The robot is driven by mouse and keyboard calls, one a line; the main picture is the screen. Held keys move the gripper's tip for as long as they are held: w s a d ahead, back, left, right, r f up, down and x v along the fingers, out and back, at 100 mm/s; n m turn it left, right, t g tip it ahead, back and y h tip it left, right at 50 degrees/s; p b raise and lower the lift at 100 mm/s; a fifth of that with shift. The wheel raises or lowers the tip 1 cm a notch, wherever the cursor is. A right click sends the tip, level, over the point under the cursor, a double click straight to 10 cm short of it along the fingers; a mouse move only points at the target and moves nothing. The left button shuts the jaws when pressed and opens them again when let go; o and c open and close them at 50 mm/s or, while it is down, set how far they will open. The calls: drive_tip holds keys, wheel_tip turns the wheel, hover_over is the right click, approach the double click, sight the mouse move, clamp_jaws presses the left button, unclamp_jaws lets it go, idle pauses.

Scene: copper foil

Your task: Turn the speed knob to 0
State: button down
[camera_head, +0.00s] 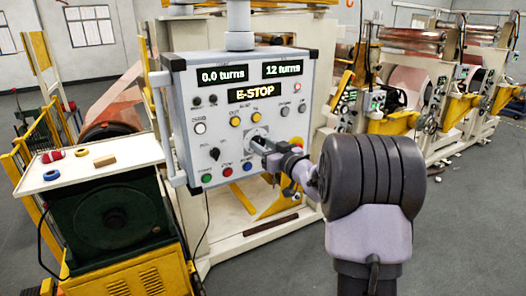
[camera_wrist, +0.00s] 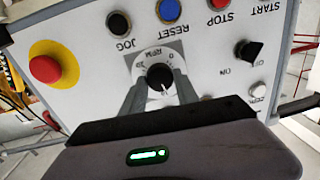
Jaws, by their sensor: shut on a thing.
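The speed knob (camera_wrist: 155,76) is a round black knob on a pale square plate marked RPM, upside down in the wrist view. A 0 is printed beside it, and a white mark shows on its lower edge; I cannot tell its exact setting. My gripper (camera_wrist: 159,92) has one finger on each side of the knob and is shut on it. In the head view, my gripper (camera_head: 259,146) reaches the front of the grey control panel (camera_head: 186,120) and hides most of the knob. The panel displays read "0.0 turns", "12 turns" and "E-STOP".
A red emergency button on yellow (camera_wrist: 46,68) sits beside the knob. A black selector switch (camera_wrist: 247,50), a blue RESET button (camera_wrist: 169,10) and a red STOP button (camera_wrist: 217,4) are close by. A white-topped table (camera_head: 110,160) stands left of the panel.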

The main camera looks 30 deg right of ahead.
drive_tip(key=shift+a+n+h+b, duration=0.1)
drive_tip(key=shift+n+h+b, duration=0.35)
drive_tip(key=shift+n+b, duration=3.1)
drive_tip(key=shift+a+n+h+b, duration=0.1)
drive_tip(key=shift+n+h+b, duration=0.3)
drive_tip(key=shift+n+b, duration=3.1)
drive_tip(key=shift+a+n+h+b, duration=0.1)
drive_tip(key=shift+n+h+b, duration=0.35)
drive_tip(key=shift+n+b, duration=3.1)
drive_tip(key=n+p, duration=0.2)
drive_tip(key=shift+n, duration=0.3)
drive_tip(key=c, duration=0.9)
unclamp_jaws()
drive_tip(key=shift+s, duration=0.1)
